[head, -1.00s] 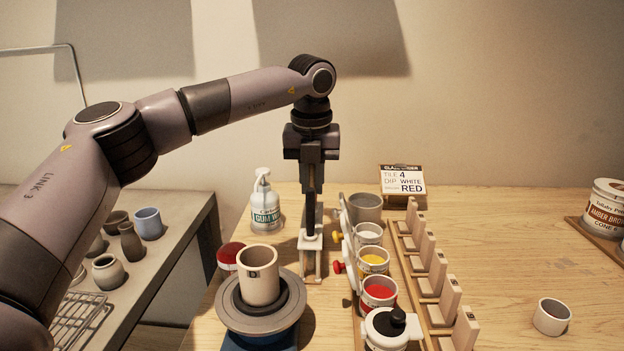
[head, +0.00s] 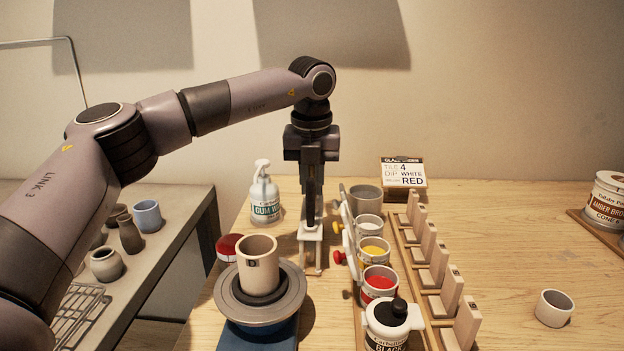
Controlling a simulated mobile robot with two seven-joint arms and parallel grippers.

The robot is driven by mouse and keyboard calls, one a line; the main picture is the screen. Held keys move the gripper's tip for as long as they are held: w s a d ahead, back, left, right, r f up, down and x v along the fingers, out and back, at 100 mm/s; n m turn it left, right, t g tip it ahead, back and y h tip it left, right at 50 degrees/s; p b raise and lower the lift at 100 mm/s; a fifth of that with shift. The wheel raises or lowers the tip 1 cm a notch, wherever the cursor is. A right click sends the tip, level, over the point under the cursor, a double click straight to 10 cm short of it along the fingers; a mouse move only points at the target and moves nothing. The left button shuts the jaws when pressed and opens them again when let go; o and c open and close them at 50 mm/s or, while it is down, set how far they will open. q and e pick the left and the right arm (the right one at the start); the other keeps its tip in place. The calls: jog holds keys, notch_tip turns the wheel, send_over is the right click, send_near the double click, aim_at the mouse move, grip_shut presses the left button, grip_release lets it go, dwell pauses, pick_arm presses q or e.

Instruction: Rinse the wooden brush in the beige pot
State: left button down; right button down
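A beige pot (head: 258,255) stands upright on a round grey turntable (head: 230,300) at the front of the wooden table. My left gripper (head: 310,222) points straight down at a small white stand (head: 312,258), behind and right of the beige pot. The gripper is seen edge-on, so I cannot tell whether its fingers are open or shut, or whether they hold anything. I cannot make out a wooden brush; it may be hidden by the gripper or the stand. My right gripper is not in view.
Glaze jars in white (head: 369,225), yellow (head: 374,250), red (head: 379,281) and black (head: 388,330) line up right of the stand, beside a rack of upright tiles (head: 440,262). A pump bottle (head: 265,200) stands behind. The table further right is mostly clear, with a small cup (head: 554,308).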

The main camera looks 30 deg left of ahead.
pick_arm(q)
jog(key=shift+f, duration=0.25)
dwell(0.8)
jog(key=c, duration=1)
grip_release()
jog(key=shift+s+d+r, duration=0.1)
jog(key=shift+s+r, duration=0.05)
jog(key=shift+r, duration=1.05)
jog(key=shift+s+d+r, duration=0.1)
jog(key=shift+s+r, duration=0.1)
jog(key=shift+r, duration=0.95)
jog(key=shift+s+d+r, duration=0.1)
jog(key=shift+s+r, duration=0.05)
jog(key=shift+r, duration=1.05)
